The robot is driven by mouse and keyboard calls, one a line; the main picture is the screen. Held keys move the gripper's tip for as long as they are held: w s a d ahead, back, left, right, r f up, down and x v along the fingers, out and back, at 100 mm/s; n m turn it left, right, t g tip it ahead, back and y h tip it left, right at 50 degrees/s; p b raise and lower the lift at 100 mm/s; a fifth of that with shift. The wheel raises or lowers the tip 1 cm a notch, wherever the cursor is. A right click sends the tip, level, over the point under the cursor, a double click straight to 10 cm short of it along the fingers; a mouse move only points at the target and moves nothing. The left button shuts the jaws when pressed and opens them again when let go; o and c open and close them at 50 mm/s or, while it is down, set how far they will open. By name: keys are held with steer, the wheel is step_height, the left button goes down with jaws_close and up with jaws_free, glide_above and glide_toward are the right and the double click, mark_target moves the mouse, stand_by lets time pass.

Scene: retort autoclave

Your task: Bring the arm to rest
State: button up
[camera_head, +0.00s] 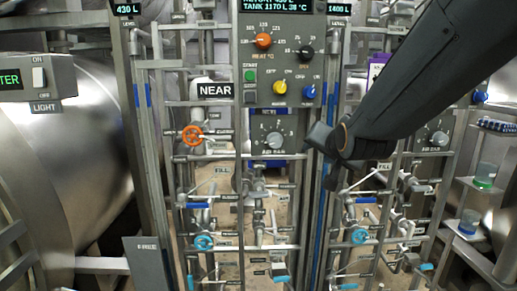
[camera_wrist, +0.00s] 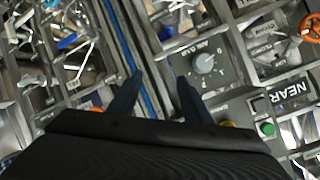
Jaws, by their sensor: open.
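My arm (camera_head: 430,75) reaches in from the upper right of the head view, and its dark wrist end hangs in front of the panel frame, right of the middle. My gripper (camera_wrist: 160,88) shows in the wrist view as two dark fingers standing apart, with nothing between them. Behind the fingers are a blue-edged upright and the grey air-bar knob panel (camera_wrist: 207,65). The fingers look clear of the panel, but the exact distance cannot be told.
A control panel (camera_head: 283,90) with coloured knobs stands beside the NEAR sign (camera_head: 216,91). An orange handwheel (camera_head: 192,135) and several blue-handled valves fill the pipe rack below. A large steel vessel (camera_head: 75,150) is at left. Shelves (camera_head: 473,187) with small beakers are at right.

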steer(key=s+f+n+g, duration=0.25)
steer(key=s+f, duration=0.25)
steer(key=f, duration=0.3)
steer(key=s+f+n+g, duration=0.1)
steer(key=s+f+g, duration=0.35)
steer(key=f, duration=0.35)
steer(key=s+f+n+g, duration=0.1)
steer(key=s+f+g, duration=0.2)
steer(key=s, duration=0.4)
steer(key=s+f+n+g, duration=0.2)
steer(key=s+f, duration=0.2)
steer(key=s, duration=0.4)
steer(key=shift+s+f+g, duration=0.2)
steer(key=shift+f+g, duration=0.2)
